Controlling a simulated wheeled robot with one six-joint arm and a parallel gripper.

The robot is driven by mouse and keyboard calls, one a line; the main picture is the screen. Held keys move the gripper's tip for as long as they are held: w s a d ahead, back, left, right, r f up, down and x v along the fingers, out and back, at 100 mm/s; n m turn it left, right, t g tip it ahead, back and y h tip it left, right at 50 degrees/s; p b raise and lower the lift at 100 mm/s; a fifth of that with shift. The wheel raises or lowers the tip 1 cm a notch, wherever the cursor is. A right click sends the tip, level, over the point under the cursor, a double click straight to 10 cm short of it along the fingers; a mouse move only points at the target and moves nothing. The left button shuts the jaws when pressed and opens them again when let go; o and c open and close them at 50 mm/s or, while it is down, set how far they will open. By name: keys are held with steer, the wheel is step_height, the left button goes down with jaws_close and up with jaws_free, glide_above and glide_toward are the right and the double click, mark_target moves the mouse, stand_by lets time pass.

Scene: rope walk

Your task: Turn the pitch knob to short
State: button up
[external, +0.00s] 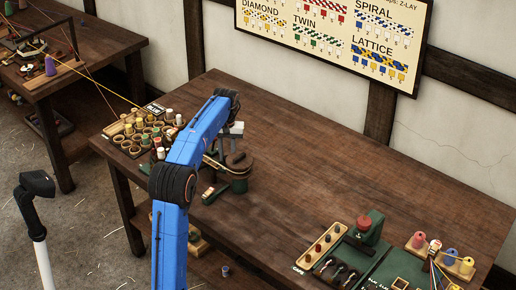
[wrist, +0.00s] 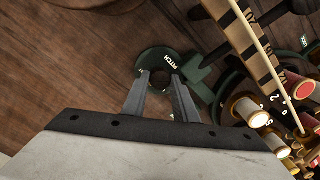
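The pitch knob shows in the wrist view as a dark green round piece (wrist: 163,61) lettered "PITCH", with a dark middle. My gripper (wrist: 161,76) is in front of it. Its two grey fingers are apart, one on each side of the middle, and nothing is visibly clamped between them. The fingers hide the lower part of the green piece, and I cannot tell whether they touch it. In the external view my gripper (external: 234,146) points down over a round wooden and green fixture (external: 239,186) on the bench. The knob's pointer and settings are not readable.
A rack of bobbins (external: 145,133) stands left of my gripper on the wooden bench (external: 310,165). In the wrist view, bobbins and a lettered wooden strip (wrist: 255,55) are close on the right. A green panel with a red knob (external: 363,223) is at front right. The bench middle is clear.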

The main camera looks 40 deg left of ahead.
steer(key=shift+m, duration=0.3)
steer(key=m, duration=0.3)
steer(key=shift+m, duration=0.3)
steer(key=shift+d+m, duration=0.1)
steer(key=shift+m, duration=2.2)
steer(key=o, duration=0.8)
